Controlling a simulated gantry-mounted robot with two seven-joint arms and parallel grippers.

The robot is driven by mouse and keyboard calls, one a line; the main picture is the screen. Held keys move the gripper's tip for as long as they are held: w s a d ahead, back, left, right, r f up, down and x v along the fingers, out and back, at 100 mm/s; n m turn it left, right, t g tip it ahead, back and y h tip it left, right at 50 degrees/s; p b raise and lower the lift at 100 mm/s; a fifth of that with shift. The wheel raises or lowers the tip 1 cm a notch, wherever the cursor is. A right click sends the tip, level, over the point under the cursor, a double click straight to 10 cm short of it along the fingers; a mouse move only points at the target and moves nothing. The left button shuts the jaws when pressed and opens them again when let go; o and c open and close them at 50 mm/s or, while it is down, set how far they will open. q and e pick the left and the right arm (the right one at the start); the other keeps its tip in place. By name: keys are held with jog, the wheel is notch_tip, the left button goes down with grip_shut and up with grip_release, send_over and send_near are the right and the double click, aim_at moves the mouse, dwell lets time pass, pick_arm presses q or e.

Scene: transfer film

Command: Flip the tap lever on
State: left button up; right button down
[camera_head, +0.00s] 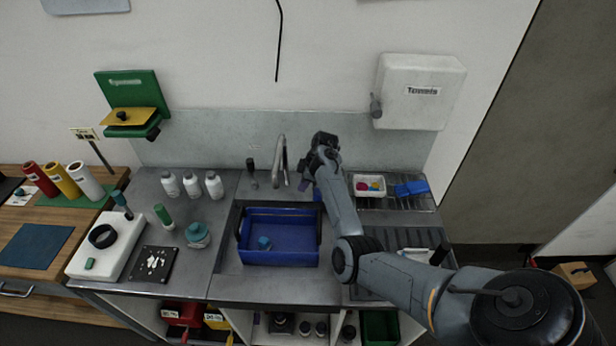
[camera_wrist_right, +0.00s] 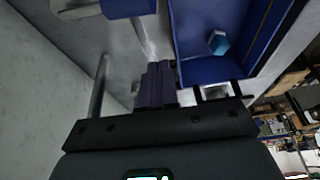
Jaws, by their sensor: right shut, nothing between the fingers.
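The tap (camera_head: 281,160) is a grey curved spout rising behind the sink, in front of the grey splashback. A short upright piece with a black top (camera_head: 251,166) stands just left of it; I cannot tell whether this is the lever. My right gripper (camera_head: 307,184) is just right of the tap, pointing down, partly hidden by its own wrist. In the right wrist view its dark purple fingers (camera_wrist_right: 157,85) are together and empty. A grey upright post (camera_wrist_right: 98,88) stands beside them there. Contact with the tap cannot be told. My left gripper is not in view.
A blue basin (camera_head: 280,257) with a small blue object (camera_head: 265,243) lies in front of the tap. White bottles (camera_head: 192,185) stand to the left. A white tray (camera_head: 369,186) is on the rack at right. A white wall box (camera_head: 420,92) hangs above.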

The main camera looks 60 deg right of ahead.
jog(key=f, duration=0.1)
jog(key=s+d+f, duration=0.1)
jog(key=s+f+p, duration=0.1)
jog(key=shift+s+d+f, duration=0.15)
jog(key=shift+s+f, duration=0.1)
jog(key=shift+f, duration=0.1)
dwell(0.5)
